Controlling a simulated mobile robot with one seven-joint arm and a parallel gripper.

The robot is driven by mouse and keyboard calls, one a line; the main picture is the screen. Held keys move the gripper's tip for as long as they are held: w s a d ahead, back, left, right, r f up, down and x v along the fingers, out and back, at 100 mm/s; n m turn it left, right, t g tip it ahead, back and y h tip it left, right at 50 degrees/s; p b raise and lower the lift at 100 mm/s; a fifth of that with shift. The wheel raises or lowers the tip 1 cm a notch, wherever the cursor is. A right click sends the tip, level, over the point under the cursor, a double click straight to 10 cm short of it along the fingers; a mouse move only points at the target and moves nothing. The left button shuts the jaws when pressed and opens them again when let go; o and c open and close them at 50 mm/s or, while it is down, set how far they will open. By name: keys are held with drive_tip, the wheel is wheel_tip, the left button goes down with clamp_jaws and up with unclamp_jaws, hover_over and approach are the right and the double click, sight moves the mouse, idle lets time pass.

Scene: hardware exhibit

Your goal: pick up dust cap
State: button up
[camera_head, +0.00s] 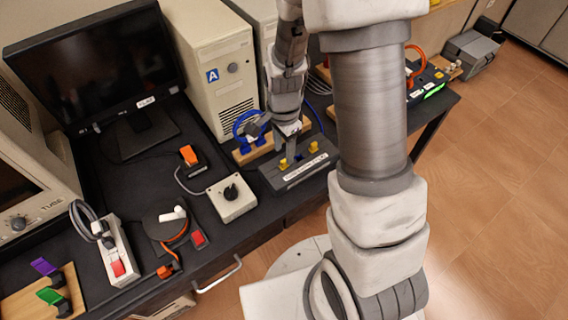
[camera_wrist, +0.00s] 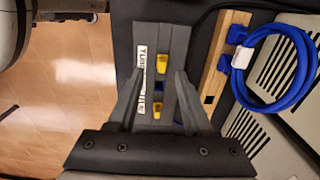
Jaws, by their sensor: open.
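Two small yellow caps, which look like the dust caps, stand on a dark grey block (camera_wrist: 178,45) with a white label strip. In the wrist view one yellow cap (camera_wrist: 162,63) lies near my fingertips and the other yellow cap (camera_wrist: 157,107) lies between my fingers, nearer the palm. A small dark blue spot (camera_wrist: 158,87) sits between them. In the head view the caps show as a left one (camera_head: 284,164) and a right one (camera_head: 313,147). My gripper (camera_wrist: 160,75) is open above the block, with nothing held. In the head view its fingers partly hide the block.
A coiled blue cable (camera_wrist: 238,85) on a wooden board (camera_wrist: 212,75) lies beside the block. A beige computer tower (camera_head: 210,60) stands behind. A grey box with a black knob (camera_head: 231,195) sits to the left. A monitor (camera_head: 95,60) stands farther left.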

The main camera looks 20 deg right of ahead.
sight(284, 160)
drive_tip(key=shift+w+d+f, duration=0.1)
drive_tip(key=shift+w+f, duration=0.05)
drive_tip(key=shift+f, duration=1.15)
drive_tip(key=shift+w+f, duration=0.1)
drive_tip(key=shift+f, duration=1.2)
clamp_jaws()
